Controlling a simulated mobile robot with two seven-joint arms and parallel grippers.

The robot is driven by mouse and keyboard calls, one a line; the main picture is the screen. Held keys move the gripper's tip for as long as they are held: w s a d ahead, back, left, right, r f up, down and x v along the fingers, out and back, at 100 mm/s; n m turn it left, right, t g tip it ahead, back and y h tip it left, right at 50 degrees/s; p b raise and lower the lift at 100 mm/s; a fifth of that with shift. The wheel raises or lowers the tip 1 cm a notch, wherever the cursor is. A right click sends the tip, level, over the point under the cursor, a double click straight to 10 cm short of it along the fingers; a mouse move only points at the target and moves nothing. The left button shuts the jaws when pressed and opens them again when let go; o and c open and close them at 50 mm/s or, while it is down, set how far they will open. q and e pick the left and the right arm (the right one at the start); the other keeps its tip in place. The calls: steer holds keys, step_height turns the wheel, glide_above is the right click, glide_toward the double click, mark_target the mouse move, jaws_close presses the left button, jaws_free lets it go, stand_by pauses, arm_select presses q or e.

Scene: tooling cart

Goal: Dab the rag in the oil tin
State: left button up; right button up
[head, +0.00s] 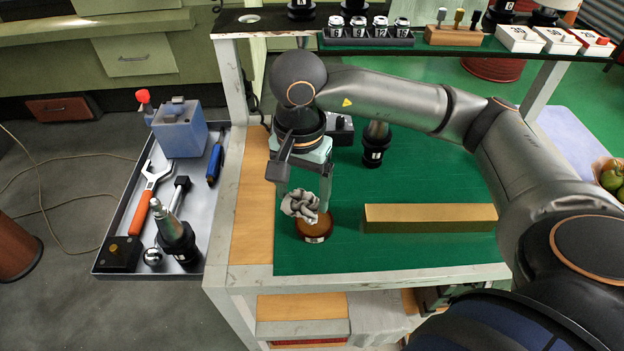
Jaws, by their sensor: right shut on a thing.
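The rag (300,205) is a crumpled grey cloth. My right gripper (305,192) points down over the green cart top and is shut on the rag. The oil tin (315,230) is a small round brown tin with a pale label, standing on the green mat near its front left. The rag is right at the tin's upper left side and hides part of its top. I cannot tell whether the rag touches the oil. My left gripper is not in view.
A long brass-coloured block (430,218) lies right of the tin. A black tool holder (375,150) and a dark box stand behind. A side tray (215,190) at left holds a wrench, a blue box and other tools. A shelf (430,45) runs above the back.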

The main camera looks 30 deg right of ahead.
mark_target(315, 195)
steer(key=m, duration=0.6)
steer(key=shift+s+d+r+m+b, duration=0.2)
steer(key=shift+d+r+m+b, duration=0.1)
steer(key=shift+d+m, duration=0.1)
steer(key=m, duration=0.4)
steer(key=shift+d+r, duration=0.15)
steer(key=m, duration=0.4)
steer(key=shift+d+r+m+b, duration=0.15)
steer(key=shift+d+m+b, duration=0.1)
steer(key=shift+m+b, duration=0.1)
steer(key=m, duration=0.6)
steer(key=shift+s+d+r, duration=0.1)
steer(key=shift+d+r, duration=0.15)
steer(key=shift+f+b, duration=0.9)
step_height(315, 195, down, 3)
steer(key=shift+r+b, duration=0.1)
steer(key=shift+b, duration=0.8)
steer(key=shift+f+b, duration=0.35)
steer(key=shift+f, duration=0.25)
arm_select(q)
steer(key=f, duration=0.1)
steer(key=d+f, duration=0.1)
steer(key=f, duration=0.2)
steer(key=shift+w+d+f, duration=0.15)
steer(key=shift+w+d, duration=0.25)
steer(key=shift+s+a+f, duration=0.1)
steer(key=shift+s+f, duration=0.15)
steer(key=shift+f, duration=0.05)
arm_select(e)
steer(key=shift+f, duration=0.2)
